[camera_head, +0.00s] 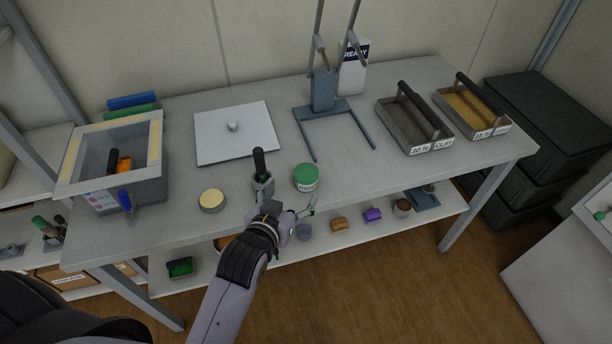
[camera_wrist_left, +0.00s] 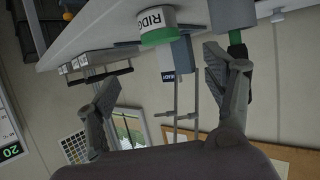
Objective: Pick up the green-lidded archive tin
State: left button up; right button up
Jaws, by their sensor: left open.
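The green-lidded archive tin (camera_head: 306,178) stands upright near the front edge of the table, with a pale label on its side. In the left wrist view, the tin (camera_wrist_left: 157,20) appears upside down at the top, its label partly reading "RIDG". My left gripper (camera_head: 290,207) is open and empty just in front of the table edge, slightly below and left of the tin in the head view. In the left wrist view, its fingers (camera_wrist_left: 160,82) are spread wide, with the tin beyond them and nothing between them. My right gripper does not show.
A grey cup with a black-handled tool (camera_head: 262,180) stands close left of the tin. A yellow-topped round tin (camera_head: 212,200) is farther left. A grey stand (camera_head: 322,110) is behind. Trays (camera_head: 415,130) are at right. A lower shelf (camera_head: 345,240) holds small items.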

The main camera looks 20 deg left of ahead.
aim_at(306, 172)
pick_arm(q)
jog(key=p+x, duration=0.1)
jog(key=x, duration=1.2)
jog(key=shift+c, duration=0.2)
jog(key=c, duration=1.3)
